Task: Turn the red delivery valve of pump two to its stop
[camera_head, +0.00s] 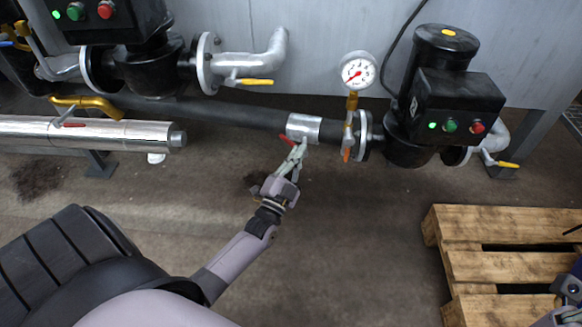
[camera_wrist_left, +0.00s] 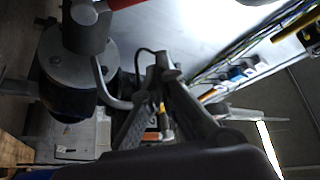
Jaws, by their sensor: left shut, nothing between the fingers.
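Pump two (camera_head: 445,95), black with a lit control box, stands at the right on a black pipe. A red valve handle (camera_head: 287,142) sits at the silver section (camera_head: 303,128) of that pipe. My left gripper (camera_head: 300,146) is shut and empty, its fingertips right beside the red handle and just below the silver section. I cannot tell whether they touch the handle. In the left wrist view the fingers (camera_wrist_left: 160,65) show dark, with a red handle part (camera_wrist_left: 125,3) at the top edge. My right gripper is out of view; only a bit of my right arm shows.
A pressure gauge (camera_head: 358,71) with an orange-handled valve stands right of the silver section. A silver-clad pipe (camera_head: 85,132) with another red handle lies at left. A wooden pallet (camera_head: 490,265) lies at lower right.

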